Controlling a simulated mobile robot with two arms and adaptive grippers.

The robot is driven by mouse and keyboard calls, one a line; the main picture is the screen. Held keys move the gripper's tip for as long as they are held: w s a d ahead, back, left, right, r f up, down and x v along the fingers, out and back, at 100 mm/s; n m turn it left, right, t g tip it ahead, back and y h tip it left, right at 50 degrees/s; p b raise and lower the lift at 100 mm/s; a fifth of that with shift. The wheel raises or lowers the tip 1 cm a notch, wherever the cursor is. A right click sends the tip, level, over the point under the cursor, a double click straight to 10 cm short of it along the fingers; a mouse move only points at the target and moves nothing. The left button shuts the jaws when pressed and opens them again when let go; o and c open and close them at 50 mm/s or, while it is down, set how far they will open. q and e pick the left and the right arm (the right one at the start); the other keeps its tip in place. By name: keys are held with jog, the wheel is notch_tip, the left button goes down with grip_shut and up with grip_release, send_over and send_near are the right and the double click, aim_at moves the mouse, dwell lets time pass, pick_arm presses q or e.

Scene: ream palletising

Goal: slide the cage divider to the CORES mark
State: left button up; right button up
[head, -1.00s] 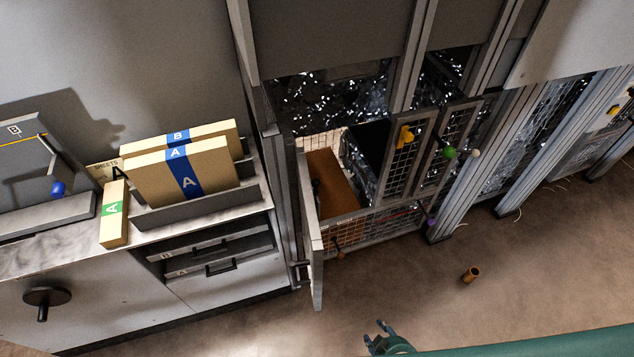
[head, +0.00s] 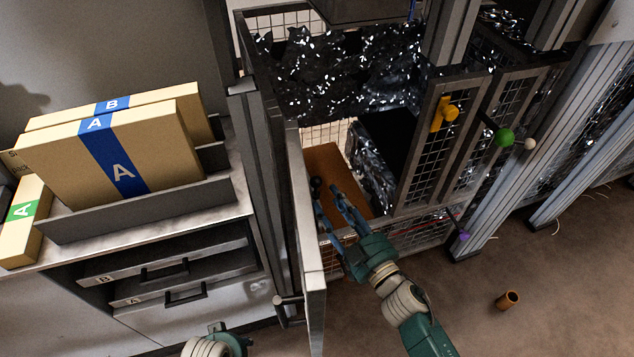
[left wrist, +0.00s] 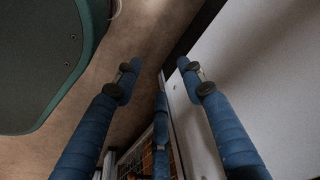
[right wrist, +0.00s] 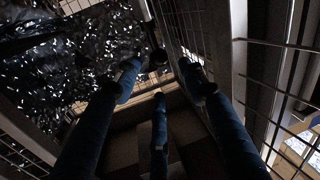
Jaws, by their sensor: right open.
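A brown board (head: 328,160) shows inside the open cage, with a black round knob (head: 316,185) at its left edge. I cannot tell for sure which part is the divider, and no CORES lettering is legible. My right gripper (head: 333,203) is open and empty, reaching over the cage front, its fingertips close beside the knob. In the right wrist view, a dark round end (right wrist: 158,57) shows beyond the spread fingers; contact is unclear. My left gripper (left wrist: 158,66) is open and empty over the floor beside a pale panel; only its arm's end shows low in the head view.
A shiny dark bale (head: 372,178) stands right of the brown board. The open cage door (head: 313,240) juts forward at left. Mesh doors (head: 440,130) with yellow and green knobs stand at right. Boxed reams (head: 110,155) sit on the counter. A brown tube (head: 508,300) lies on the floor.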

aim_at(319, 185)
jog(key=b+x, duration=0.1)
jog(key=x, duration=0.7)
jog(key=shift+w+f, duration=0.1)
jog(key=shift+f, duration=0.05)
pick_arm(q)
jog(key=r, duration=0.1)
jog(key=w+r, duration=0.1)
jog(key=r, duration=0.1)
jog(key=shift+w+r, duration=0.1)
jog(key=shift+r, duration=0.1)
pick_arm(e)
grip_shut()
